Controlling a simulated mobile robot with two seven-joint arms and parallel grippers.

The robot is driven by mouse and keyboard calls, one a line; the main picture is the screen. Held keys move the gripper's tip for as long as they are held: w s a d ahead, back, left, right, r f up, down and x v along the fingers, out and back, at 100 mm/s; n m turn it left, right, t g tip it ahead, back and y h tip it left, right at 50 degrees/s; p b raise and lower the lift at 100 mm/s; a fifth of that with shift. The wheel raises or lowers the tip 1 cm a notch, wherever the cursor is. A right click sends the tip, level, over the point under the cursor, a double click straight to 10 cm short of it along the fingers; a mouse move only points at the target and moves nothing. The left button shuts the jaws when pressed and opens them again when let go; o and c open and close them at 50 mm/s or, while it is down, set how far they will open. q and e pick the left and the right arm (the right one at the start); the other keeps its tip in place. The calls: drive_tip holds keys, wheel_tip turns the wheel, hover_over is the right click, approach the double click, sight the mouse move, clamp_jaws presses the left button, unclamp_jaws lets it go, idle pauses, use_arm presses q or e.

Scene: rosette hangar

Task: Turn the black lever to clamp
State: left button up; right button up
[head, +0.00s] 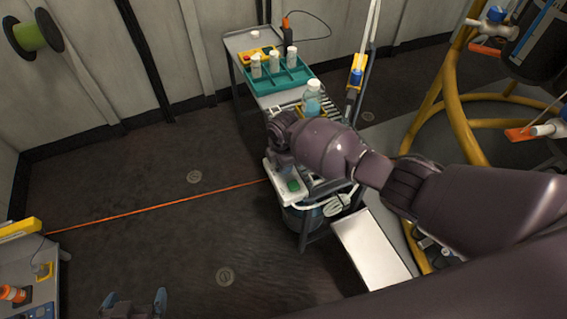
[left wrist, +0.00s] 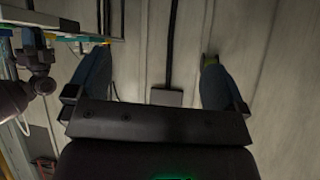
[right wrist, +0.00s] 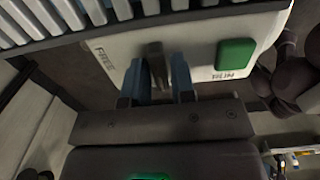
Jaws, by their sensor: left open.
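The black lever (right wrist: 156,58) shows in the right wrist view on a white panel (right wrist: 205,35). It stands between a label reading FREE and another label I cannot read surely, beside a green pad (right wrist: 235,53). My right gripper (right wrist: 160,78) has its blue fingers close together, one on each side of the lever, and looks shut on it. In the head view the white panel (head: 284,197) is at the cart's near end; my right arm hides the lever and right gripper. My left gripper (head: 134,303) is open and empty low at the left, far from the panel; its parted fingers show in the left wrist view (left wrist: 155,78).
The cart carries a teal tray (head: 272,84) with white bottles and a clear bottle (head: 311,98) with blue liquid. A white box (head: 372,250) stands beside the cart. Yellow tubing (head: 455,110) curves at the right. The floor between left gripper and cart is clear.

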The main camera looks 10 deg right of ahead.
drive_tip(key=shift+w+r, duration=0.1)
drive_tip(key=shift+r, duration=0.5)
wheel_tip(320, 180, up, 4)
drive_tip(key=shift+r+p, duration=0.25)
drive_tip(key=shift+p, duration=0.65)
drive_tip(key=shift+r+p, duration=0.65)
drive_tip(key=shift+r, duration=1.9)
